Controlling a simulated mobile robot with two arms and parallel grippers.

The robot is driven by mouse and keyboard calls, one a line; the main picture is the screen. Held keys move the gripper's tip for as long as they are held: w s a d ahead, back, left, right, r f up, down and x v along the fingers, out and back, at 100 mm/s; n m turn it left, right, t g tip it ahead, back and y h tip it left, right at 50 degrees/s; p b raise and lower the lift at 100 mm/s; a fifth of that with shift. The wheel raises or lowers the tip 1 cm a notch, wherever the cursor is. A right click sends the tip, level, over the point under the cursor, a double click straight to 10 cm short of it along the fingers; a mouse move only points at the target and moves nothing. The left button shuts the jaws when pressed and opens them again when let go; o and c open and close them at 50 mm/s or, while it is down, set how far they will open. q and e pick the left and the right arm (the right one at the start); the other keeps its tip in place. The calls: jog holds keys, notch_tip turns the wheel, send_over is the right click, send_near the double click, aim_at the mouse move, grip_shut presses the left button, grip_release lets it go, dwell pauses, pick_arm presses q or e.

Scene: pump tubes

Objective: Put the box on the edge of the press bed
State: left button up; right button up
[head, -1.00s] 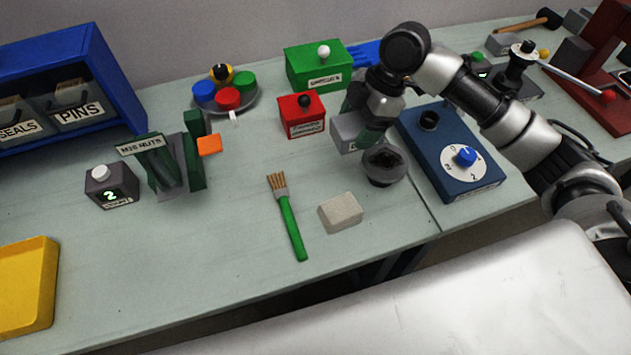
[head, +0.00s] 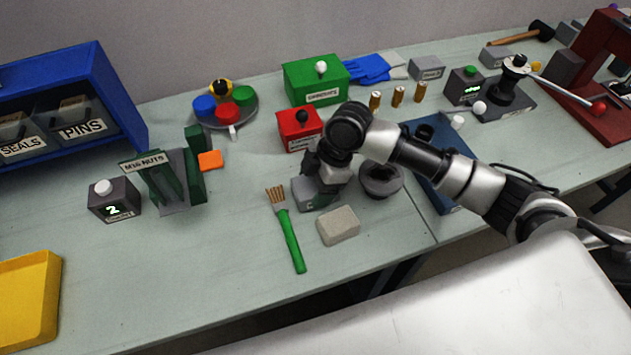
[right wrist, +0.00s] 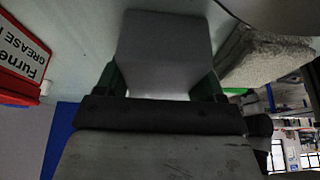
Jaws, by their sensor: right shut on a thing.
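My right gripper (head: 318,188) is shut on a small grey box (head: 305,194) with a partly hidden label, left of the dark round bowl. Part of the box is hidden by my gripper in the head view. In the right wrist view the box (right wrist: 165,45) sits between the two green fingers. I cannot tell whether it clears the table. The dark red press (head: 604,60) stands at the far right, cut off by the picture edge, with its bed (head: 590,115) low at its front. My left gripper is not in view.
A red box (head: 298,136), a dark bowl (head: 381,180), a stone-like block (head: 338,226) and a green brush (head: 290,240) surround my right gripper. A blue unit (head: 440,140) lies partly under my arm.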

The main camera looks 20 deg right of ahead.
jog(key=o, duration=1)
jog(key=shift+f, duration=0.1)
